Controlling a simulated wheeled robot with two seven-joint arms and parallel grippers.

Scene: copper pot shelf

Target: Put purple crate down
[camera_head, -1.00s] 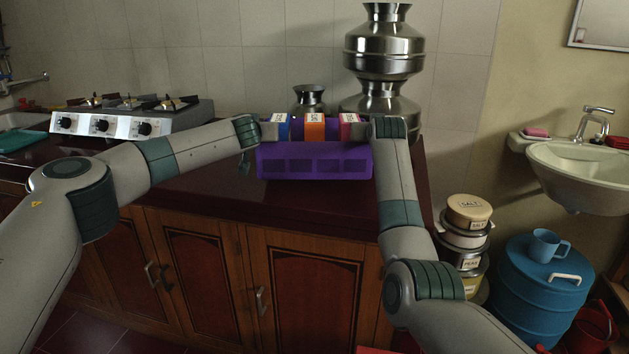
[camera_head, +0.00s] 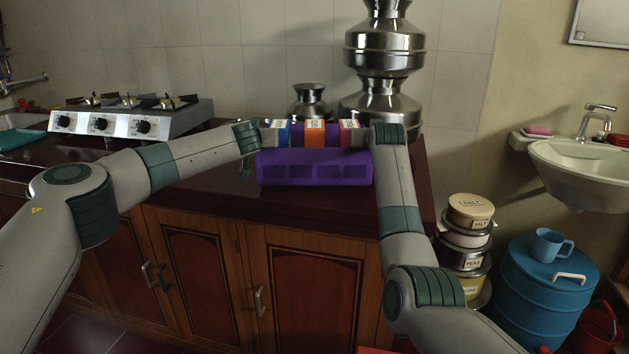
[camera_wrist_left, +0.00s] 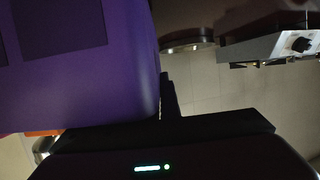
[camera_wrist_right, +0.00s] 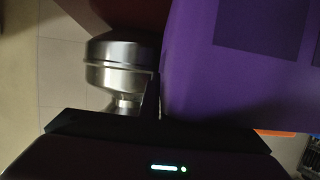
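The purple crate (camera_head: 315,170) is between my two grippers over the dark red counter (camera_head: 215,190). It holds blue, orange (camera_head: 315,133) and pink cartons with white labels. I cannot tell whether its underside touches the counter. My left gripper (camera_head: 268,138) is at the crate's left end and my right gripper (camera_head: 357,138) is at its right end. In the left wrist view the crate (camera_wrist_left: 90,75) lies against a dark finger, and in the right wrist view the crate (camera_wrist_right: 230,80) does too. Both grippers appear shut on the crate's end walls; their other fingers are hidden.
Steel pots (camera_head: 385,55) stand stacked behind the crate at right, with a small steel pot (camera_head: 312,103) beside them. A gas stove (camera_head: 130,118) stands at left. The counter's front edge is close before the crate. Stacked tins (camera_head: 468,215) stand right of the counter.

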